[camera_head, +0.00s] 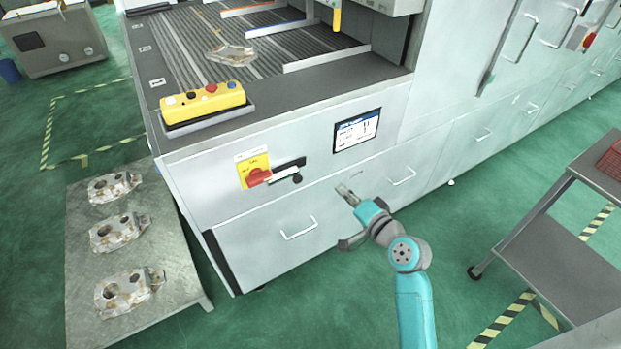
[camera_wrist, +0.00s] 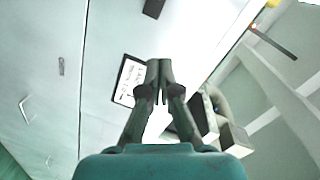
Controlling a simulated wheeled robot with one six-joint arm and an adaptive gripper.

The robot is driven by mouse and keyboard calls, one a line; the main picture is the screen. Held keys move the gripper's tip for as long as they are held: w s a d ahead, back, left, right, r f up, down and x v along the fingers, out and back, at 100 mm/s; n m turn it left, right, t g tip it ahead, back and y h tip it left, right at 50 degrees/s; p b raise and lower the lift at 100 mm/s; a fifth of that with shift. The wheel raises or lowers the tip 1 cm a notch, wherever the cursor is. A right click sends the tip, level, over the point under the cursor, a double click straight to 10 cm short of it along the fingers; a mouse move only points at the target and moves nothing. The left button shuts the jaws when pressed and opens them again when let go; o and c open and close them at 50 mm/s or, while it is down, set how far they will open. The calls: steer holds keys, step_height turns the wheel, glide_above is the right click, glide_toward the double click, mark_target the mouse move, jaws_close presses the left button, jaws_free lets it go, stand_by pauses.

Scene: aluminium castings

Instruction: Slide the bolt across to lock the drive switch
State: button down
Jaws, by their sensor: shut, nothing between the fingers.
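The drive switch (camera_head: 257,176) is a red handle on a yellow plate, on the front of the pale grey machine. The bolt (camera_head: 283,174) lies just right of it: a pale bar along a black bracket, with a round black knob (camera_head: 297,179) at its right end. The bar's left end is close to the red handle; I cannot tell whether it overlaps it. My gripper (camera_head: 347,194) is shut and empty, right of and slightly below the knob, apart from it. The shut fingers (camera_wrist: 158,68) also show in the wrist view. I cannot make out the bolt there.
A display (camera_head: 357,130) sits above my gripper on the machine front; it shows beside the fingers in the wrist view (camera_wrist: 127,82). Drawer handles (camera_head: 298,229) (camera_head: 403,177) stick out below. A yellow button box (camera_head: 202,103) sits on the ledge. A table (camera_head: 185,262) with castings stands left.

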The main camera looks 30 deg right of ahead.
stand_by(0.3)
steer(key=w+a+f, duration=0.3)
steer(key=w, duration=0.7)
steer(key=shift+w+a, duration=0.35)
